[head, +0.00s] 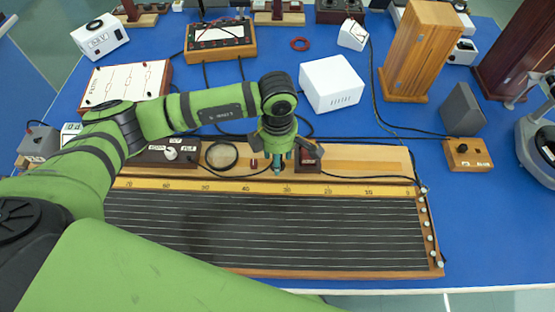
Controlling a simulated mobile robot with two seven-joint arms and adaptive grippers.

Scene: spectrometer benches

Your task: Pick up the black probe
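My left gripper (281,148) reaches down over the wooden back strip of the long ruled board (260,231). Its two dark fingers are spread apart, left and right. A small teal upright piece (277,166) shows below and between them; I cannot tell whether it is touched. A dark reddish block (308,160) stands on the strip just right of the gripper, partly hidden by the right finger. I cannot make out the black probe for certain; it may be hidden by the gripper or be one of the small dark parts beside it. My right gripper is not in view.
A white box (331,84) stands close behind the gripper. A dark terminal box (167,153) and a black cable loop (221,155) lie to its left. A wooden block (420,50) and a small wooden switch box (467,154) stand right. Black cables cross the blue table (350,115).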

